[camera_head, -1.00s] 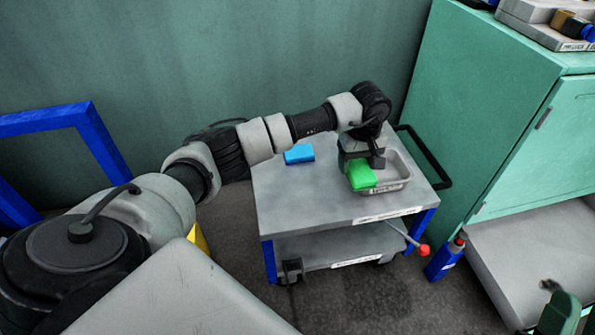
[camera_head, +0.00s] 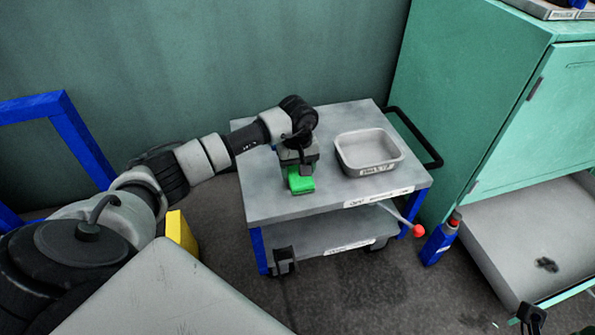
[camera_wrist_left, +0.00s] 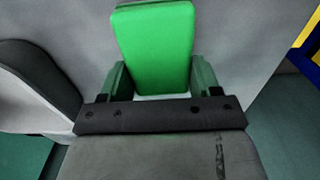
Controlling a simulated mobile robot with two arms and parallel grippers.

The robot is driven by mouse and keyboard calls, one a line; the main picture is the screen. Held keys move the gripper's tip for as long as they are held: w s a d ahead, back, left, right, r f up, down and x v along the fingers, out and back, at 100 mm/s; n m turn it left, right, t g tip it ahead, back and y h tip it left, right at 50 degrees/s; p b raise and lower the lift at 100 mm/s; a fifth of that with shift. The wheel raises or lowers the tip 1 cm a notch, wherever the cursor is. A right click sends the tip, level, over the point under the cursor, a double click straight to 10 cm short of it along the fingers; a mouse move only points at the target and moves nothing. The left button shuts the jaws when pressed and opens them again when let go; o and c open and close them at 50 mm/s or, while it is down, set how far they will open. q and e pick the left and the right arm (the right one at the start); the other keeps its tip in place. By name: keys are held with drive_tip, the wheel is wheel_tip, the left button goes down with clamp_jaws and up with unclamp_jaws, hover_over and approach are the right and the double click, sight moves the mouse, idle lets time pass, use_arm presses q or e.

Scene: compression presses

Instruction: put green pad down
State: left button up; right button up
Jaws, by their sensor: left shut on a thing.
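The green pad (camera_head: 301,181) is at my left gripper (camera_head: 300,172), over the left part of the grey cart top (camera_head: 350,199). In the left wrist view the green pad (camera_wrist_left: 155,45) sits between the two fingers of my left gripper (camera_wrist_left: 160,82), which is shut on it. The pad looks close to the cart top, but I cannot tell whether it touches. The blue pad is not visible; my arm and gripper cover that part of the cart.
An empty metal tray (camera_head: 370,170) stands on the cart, right of the pad. The cart has a black handle (camera_head: 428,150) and a lower shelf (camera_head: 325,236). A green cabinet (camera_head: 470,80) stands to the right. The front middle of the cart top is free.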

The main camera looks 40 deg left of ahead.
use_arm(q)
drive_tip(key=shift+f, duration=0.1)
drive_tip(key=shift+f, duration=0.15)
drive_tip(key=o, duration=0.8)
drive_tip(key=shift+o, duration=0.2)
